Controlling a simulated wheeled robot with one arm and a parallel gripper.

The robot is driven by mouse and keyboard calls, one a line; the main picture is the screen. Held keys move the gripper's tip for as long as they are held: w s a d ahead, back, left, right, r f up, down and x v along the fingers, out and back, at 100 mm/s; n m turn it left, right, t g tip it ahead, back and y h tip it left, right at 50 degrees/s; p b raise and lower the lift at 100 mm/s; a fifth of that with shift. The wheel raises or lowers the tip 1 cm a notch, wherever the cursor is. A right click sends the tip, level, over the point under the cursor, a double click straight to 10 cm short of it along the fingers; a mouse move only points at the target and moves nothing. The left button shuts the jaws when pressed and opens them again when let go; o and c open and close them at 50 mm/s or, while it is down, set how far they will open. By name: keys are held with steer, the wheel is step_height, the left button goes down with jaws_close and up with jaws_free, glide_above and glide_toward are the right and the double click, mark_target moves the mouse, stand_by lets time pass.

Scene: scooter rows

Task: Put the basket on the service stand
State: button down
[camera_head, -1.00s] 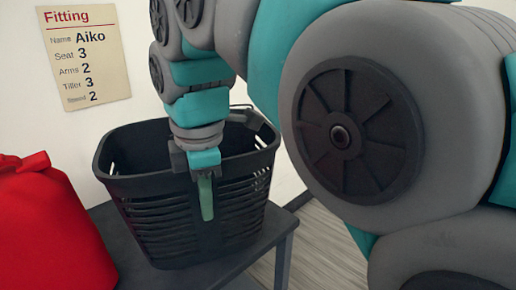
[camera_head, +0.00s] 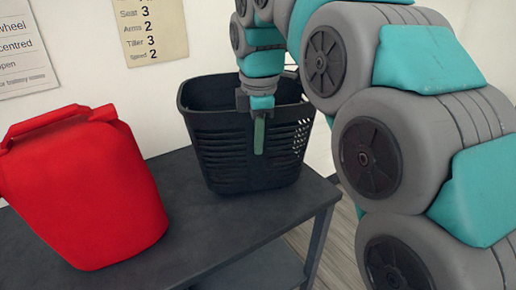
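The basket (camera_head: 228,150) is black with slotted walls and stands upright on a dark grey table (camera_head: 232,225), near its right end. My gripper (camera_head: 259,125) points down at the basket's near rim. One green finger lies outside the near wall, against or very close to it. The other finger is hidden behind the rim, so I cannot see whether the grip is closed. I cannot tell whether this dark table is the service stand; no other stand shows.
A red container (camera_head: 85,190) with a top handle stands on the table left of the basket, with a bare gap between them. A wall is close behind, with a fitting sheet (camera_head: 153,30) and another notice (camera_head: 27,48). Floor shows at right beyond the table edge.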

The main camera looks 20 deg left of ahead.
steer(key=shift+f, duration=1.15)
steer(key=c, duration=1)
jaws_free()
steer(key=shift+c, duration=0.2)
